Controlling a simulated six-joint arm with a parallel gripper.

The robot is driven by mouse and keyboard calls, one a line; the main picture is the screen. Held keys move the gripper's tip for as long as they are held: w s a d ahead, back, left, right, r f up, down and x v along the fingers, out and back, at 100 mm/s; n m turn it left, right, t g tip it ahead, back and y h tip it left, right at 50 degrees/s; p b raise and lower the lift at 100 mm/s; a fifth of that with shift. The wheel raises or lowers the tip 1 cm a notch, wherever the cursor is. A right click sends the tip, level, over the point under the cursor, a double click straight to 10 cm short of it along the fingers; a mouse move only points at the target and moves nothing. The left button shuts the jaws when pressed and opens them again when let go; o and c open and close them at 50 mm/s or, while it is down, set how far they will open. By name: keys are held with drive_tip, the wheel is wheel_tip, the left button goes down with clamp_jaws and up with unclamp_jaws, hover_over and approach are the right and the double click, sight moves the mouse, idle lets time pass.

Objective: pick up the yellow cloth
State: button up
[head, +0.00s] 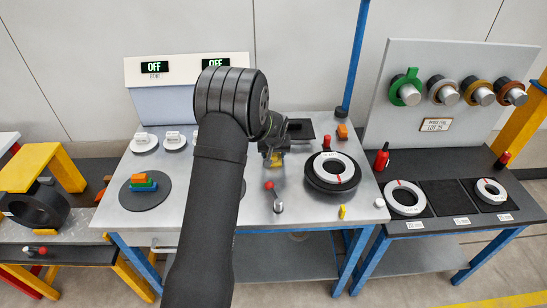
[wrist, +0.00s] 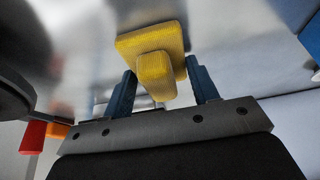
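The yellow cloth (wrist: 152,62) shows a wide textured top and a narrower raised part in the wrist view. It stands between and just beyond the two blue fingers of my gripper (wrist: 161,88). A gap shows on each side of the narrow part, so my gripper is open. In the head view, a patch of the yellow cloth (head: 277,160) shows just below my gripper (head: 272,153) over the metal table. My arm hides part of that area, and whether the cloth touches a finger cannot be told there.
A black round stand with a white ring (head: 334,171) is to the right on the metal table (head: 300,207). A red-knobbed lever (head: 277,206) stands in front of my gripper. A red cylinder (head: 326,142) and an orange block (head: 342,132) are behind the stand. Colored blocks (head: 143,184) lie left.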

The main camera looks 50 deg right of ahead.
drive_tip(key=shift+c, duration=1.3)
drive_tip(key=shift+r, duration=0.5)
drive_tip(key=r, duration=0.2)
drive_tip(key=s+r, duration=0.1)
drive_tip(key=r, duration=0.1)
drive_tip(key=shift+s+d, duration=0.1)
drive_tip(key=s+r, duration=0.6)
drive_tip(key=s, duration=0.4)
drive_tip(key=shift+s, duration=0.25)
drive_tip(key=shift+d, duration=0.1)
